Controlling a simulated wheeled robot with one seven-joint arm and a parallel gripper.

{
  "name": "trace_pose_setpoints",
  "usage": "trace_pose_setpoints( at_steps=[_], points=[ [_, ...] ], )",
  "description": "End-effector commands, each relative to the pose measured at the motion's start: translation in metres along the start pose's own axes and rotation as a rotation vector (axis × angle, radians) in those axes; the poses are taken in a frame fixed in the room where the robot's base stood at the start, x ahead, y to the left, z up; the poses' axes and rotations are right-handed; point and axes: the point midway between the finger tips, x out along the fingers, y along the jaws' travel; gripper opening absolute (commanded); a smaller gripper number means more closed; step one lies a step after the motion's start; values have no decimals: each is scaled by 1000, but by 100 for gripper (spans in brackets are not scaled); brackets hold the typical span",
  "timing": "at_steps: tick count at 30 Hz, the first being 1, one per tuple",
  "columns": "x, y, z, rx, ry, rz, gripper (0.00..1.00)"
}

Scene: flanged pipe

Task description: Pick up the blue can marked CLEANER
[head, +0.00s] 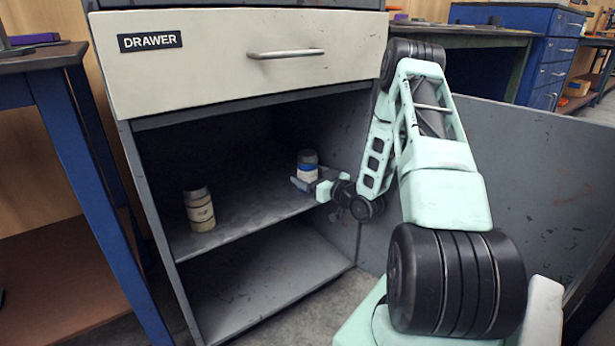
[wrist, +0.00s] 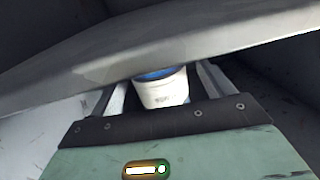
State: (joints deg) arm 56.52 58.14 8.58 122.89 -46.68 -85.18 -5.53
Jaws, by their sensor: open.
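A blue-and-white can (head: 308,171) with a dark top stands upright on the cabinet's middle shelf, toward the right. My gripper (head: 303,182) reaches into the cabinet from the right, at the can's lower part. In the wrist view the can's white label and blue band (wrist: 163,92) show between the two open fingers of my gripper (wrist: 162,88). The label's writing is too small to read. A grey panel edge hides part of the can there. I cannot tell whether either finger touches it.
A cream-labelled can (head: 200,210) stands on the same shelf (head: 240,208), to the left. A closed drawer (head: 210,60) is above the opening. The open door panel (head: 545,160) stands to the right, behind my arm. The lower compartment looks empty.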

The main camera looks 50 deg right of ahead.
Motion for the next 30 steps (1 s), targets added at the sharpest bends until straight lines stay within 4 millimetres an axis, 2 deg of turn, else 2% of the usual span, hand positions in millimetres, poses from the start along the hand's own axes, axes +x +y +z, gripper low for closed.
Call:
trace_pose_setpoints(
  at_steps=[1, 6, 15, 17, 21, 22, 30],
  points=[
    [9, 0, 5, -2, 4, -1, 81],
    [30, 0, 3, -1, 3, -1, 81],
    [35, 0, 0, 1, 0, 0, 81],
    [35, 0, 0, 1, 0, 0, 67],
    [35, 0, 1, 0, 0, 0, 28],
    [35, 0, 1, 1, 0, 0, 21],
    [35, 0, -1, 0, 2, 0, 21]
  ],
)
